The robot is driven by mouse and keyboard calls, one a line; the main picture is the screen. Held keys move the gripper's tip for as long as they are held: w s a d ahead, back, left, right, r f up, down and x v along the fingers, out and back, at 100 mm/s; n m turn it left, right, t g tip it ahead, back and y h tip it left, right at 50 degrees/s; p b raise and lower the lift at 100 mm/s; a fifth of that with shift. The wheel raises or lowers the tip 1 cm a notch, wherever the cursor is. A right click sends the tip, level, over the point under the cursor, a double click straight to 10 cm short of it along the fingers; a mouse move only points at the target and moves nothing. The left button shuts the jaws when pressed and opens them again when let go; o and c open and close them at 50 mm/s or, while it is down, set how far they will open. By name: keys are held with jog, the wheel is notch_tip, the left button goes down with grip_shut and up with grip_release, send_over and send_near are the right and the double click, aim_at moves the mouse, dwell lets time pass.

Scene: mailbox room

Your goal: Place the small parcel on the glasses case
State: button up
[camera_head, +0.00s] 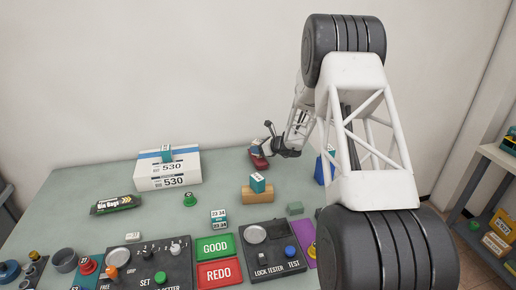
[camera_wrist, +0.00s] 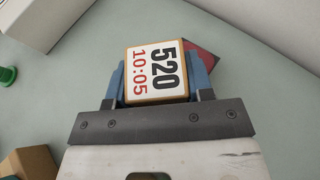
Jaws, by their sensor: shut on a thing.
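The small parcel (camera_wrist: 155,72), a brown block with a white label reading 520 and 10:05, is between the blue fingers of my gripper (camera_wrist: 160,85) in the wrist view. My gripper is shut on it. A dark red thing (camera_wrist: 204,60), probably the glasses case, shows partly behind the parcel and the right finger; the rest is hidden. In the head view my gripper (camera_head: 267,152) is at the back of the table, directly over the red case (camera_head: 258,163). I cannot tell whether the parcel touches the case.
A white box marked 530 (camera_head: 167,175) stands at the left, with a green stamp (camera_head: 190,199) before it. A wooden block (camera_head: 258,194) with a teal item is in front of my gripper. Control panels (camera_head: 270,248) fill the front.

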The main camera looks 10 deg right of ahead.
jog(key=shift+f, duration=0.15)
jog(key=o, duration=1)
jog(key=shift+c, duration=0.2)
jog(key=shift+r, duration=0.2)
jog(key=v, duration=0.7)
jog(key=shift+s+d, duration=0.2)
jog(key=shift+d, duration=0.05)
jog(key=shift+a, duration=0.1)
